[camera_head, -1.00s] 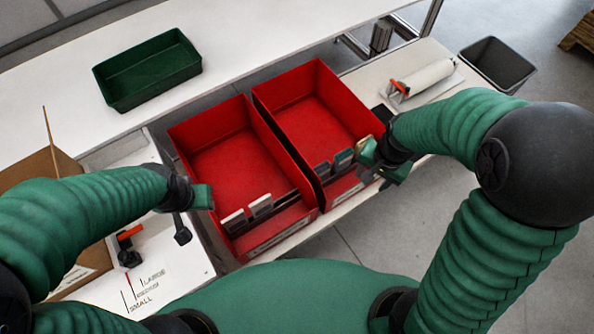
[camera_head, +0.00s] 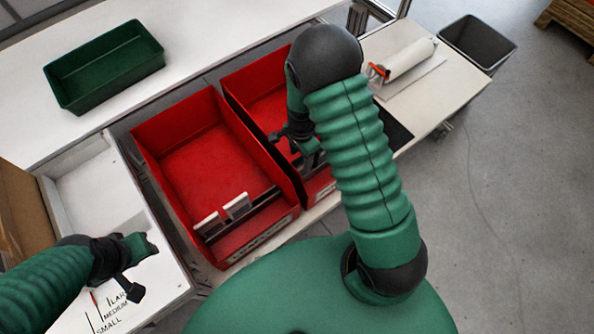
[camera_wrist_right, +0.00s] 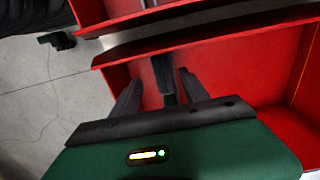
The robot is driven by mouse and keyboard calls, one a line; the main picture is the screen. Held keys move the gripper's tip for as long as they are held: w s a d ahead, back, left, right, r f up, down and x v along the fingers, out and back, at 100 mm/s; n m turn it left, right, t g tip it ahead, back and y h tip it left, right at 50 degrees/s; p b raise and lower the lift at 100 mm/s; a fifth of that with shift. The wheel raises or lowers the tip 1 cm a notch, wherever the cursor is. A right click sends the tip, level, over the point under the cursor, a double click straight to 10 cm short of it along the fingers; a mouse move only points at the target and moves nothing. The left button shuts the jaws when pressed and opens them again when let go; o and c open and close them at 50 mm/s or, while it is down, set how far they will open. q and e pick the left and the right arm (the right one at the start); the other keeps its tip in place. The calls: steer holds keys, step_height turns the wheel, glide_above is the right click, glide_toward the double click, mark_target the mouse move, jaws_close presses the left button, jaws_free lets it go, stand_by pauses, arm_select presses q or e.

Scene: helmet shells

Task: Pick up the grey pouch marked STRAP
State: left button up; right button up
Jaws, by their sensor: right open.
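My right gripper (camera_head: 309,160) reaches down into the front part of the right red bin (camera_head: 247,82), and my forearm hides much of that bin. In the right wrist view its two fingers (camera_wrist_right: 160,76) are spread. A dark grey upright thing (camera_wrist_right: 164,72), seen nearly edge-on, shows between them; it may be the grey pouch, but no STRAP marking can be read. I cannot tell whether the fingers touch it. My left gripper (camera_head: 137,268) hangs over the white surface at the lower left, away from the bins; its jaws are unclear.
The left red bin (camera_head: 208,160) holds two pale packets (camera_head: 236,205) near its front. A dark green tray (camera_head: 105,68) stands on the white bench behind. A white roll (camera_head: 409,60) and a grey waste bin (camera_head: 478,43) are at the right. The bins' red walls stand close around my right gripper.

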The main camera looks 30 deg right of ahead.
mark_target(302, 159)
steer(key=f, duration=0.6)
steer(key=shift+w+d+f+b, duration=0.25)
steer(key=shift+d+f+b, duration=0.05)
steer(key=shift+d, duration=0.05)
steer(key=shift+a+f, duration=0.1)
steer(key=shift+f, duration=0.2)
steer(key=shift+w+a, duration=0.1)
steer(key=shift+a, duration=0.1)
steer(key=shift+r, duration=0.1)
steer(key=shift+c, duration=0.7)
steer(key=shift+d, duration=0.1)
jaws_close()
